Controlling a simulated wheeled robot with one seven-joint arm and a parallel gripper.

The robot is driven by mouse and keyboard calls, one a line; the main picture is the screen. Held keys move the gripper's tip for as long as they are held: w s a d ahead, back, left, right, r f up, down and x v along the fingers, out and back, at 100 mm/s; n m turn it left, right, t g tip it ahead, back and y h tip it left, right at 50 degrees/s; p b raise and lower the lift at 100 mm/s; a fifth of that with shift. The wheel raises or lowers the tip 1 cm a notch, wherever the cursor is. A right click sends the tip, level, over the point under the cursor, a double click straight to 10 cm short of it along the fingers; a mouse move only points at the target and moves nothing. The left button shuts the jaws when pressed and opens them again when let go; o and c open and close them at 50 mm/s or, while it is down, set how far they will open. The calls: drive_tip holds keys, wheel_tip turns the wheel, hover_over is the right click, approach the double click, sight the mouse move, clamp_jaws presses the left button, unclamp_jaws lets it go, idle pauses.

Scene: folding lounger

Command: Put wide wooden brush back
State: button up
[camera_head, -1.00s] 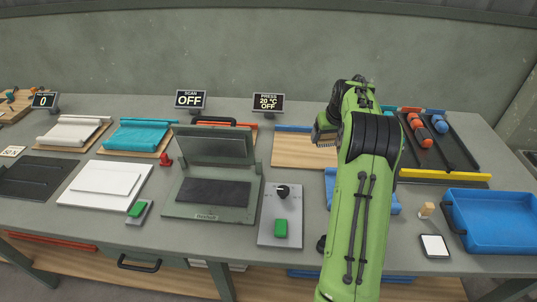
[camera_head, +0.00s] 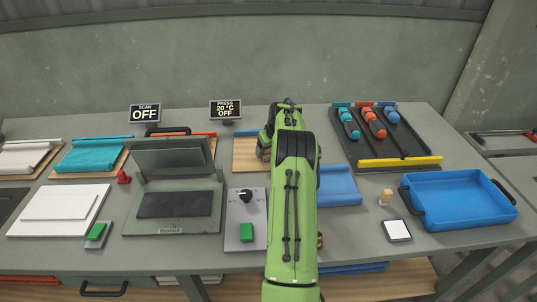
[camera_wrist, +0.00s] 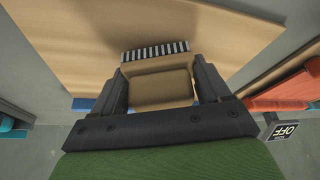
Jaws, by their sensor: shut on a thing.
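My gripper (camera_wrist: 163,92) is shut on the wide wooden brush (camera_wrist: 162,82), a tan block between the two dark fingers with a black-and-white striped bristle edge. In the head view the brush (camera_head: 264,153) shows only as a small tan patch at the left of my green arm, which hides most of it and the fingers. It is over or close by a light wooden board (camera_head: 243,152) with a blue strip at its far edge. The wrist view shows this board (camera_wrist: 60,50) beyond the bristles; I cannot tell whether they touch it.
A green press (camera_head: 178,200) stands left, a knob panel (camera_head: 240,235) beside it. A blue folded cloth (camera_head: 340,185) lies right of my arm. Further right are a black rack (camera_head: 352,152) with coloured rolls, a yellow bar (camera_head: 400,161), a small wooden block (camera_head: 386,197) and a blue tray (camera_head: 490,222).

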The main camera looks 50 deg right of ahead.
drive_tip(key=shift+f, duration=0.4)
